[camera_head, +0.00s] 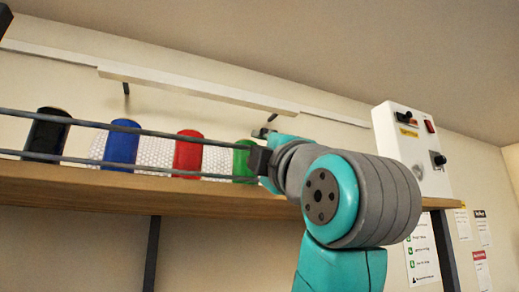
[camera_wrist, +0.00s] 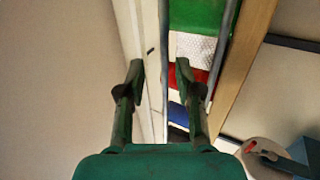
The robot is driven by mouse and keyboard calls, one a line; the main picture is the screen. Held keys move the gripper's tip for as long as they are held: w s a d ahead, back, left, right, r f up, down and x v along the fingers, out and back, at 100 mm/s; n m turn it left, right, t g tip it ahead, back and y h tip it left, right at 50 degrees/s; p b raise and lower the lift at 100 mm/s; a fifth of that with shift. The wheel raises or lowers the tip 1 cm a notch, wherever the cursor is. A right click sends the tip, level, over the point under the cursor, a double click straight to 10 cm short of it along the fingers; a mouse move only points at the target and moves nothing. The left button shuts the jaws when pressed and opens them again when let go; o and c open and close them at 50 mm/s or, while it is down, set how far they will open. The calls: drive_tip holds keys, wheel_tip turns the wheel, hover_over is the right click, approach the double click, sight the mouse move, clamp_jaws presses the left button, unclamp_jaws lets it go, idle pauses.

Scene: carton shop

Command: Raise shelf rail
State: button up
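The shelf rail shows in the head view as two thin grey bars, an upper bar (camera_head: 85,124) and a lower bar (camera_head: 75,160), along the shelf's front. In the wrist view, one bar (camera_wrist: 165,50) lies between my fingers in the picture, and the other bar (camera_wrist: 224,50) lies right of them. My gripper (camera_wrist: 160,68) is open, with a clear gap between its fingertips and nothing held. In the head view my gripper (camera_head: 261,147) is at the rail's right part, in front of the green roll. My arm hides the rail's right end. I cannot tell if a finger touches it.
Black (camera_head: 47,133), blue (camera_head: 122,143), red (camera_head: 188,152) and green (camera_head: 243,160) rolls stand behind the bars on the wooden shelf (camera_head: 110,190). A white strip (camera_head: 190,86) runs along the wall above. A white control box (camera_head: 410,145) stands at right.

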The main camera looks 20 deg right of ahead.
drive_tip(key=v, duration=1.1)
drive_tip(key=shift+s+f, duration=0.2)
drive_tip(key=shift+s, duration=0.15)
drive_tip(key=shift+w, duration=0.1)
